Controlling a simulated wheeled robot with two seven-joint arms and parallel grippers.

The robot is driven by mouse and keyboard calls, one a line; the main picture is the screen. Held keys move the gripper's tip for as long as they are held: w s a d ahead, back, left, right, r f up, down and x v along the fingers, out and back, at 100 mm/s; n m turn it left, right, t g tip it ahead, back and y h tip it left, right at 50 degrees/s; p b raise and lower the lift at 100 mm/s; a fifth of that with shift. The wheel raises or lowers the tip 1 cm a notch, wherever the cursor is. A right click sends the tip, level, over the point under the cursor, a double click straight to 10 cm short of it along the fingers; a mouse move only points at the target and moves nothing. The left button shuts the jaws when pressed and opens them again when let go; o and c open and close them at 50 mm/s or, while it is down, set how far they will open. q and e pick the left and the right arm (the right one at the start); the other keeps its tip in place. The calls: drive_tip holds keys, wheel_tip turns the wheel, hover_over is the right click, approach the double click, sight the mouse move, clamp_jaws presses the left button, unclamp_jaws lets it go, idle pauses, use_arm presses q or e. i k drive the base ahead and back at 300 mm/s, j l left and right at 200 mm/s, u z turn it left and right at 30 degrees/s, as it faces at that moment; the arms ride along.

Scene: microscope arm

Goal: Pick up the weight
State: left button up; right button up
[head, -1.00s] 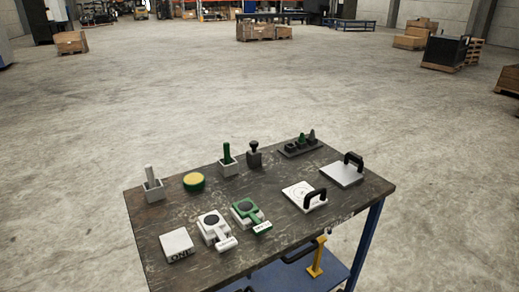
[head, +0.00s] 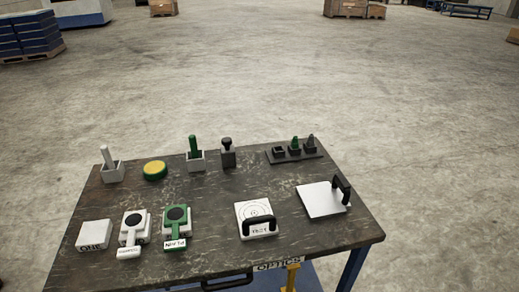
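A dark block with a black knob on top (head: 228,155) stands upright at the back middle of the table; it looks most like the weight, though I cannot be sure. A low dark holder (head: 294,155) to its right carries small pieces, one of them green. Neither of my grippers is in view.
The worn dark table (head: 205,240) also bears a yellow-green button (head: 155,170), a grey box with a light rod (head: 112,170), a white ONE block (head: 95,234), white (head: 134,228) and green (head: 176,220) devices, a target plate (head: 256,215) and a handled plate (head: 320,200).

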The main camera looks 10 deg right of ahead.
sight(228, 151)
drive_tip(key=l, duration=0.9)
drive_tip(key=i+l, duration=0.15)
drive_tip(key=l, duration=0.75)
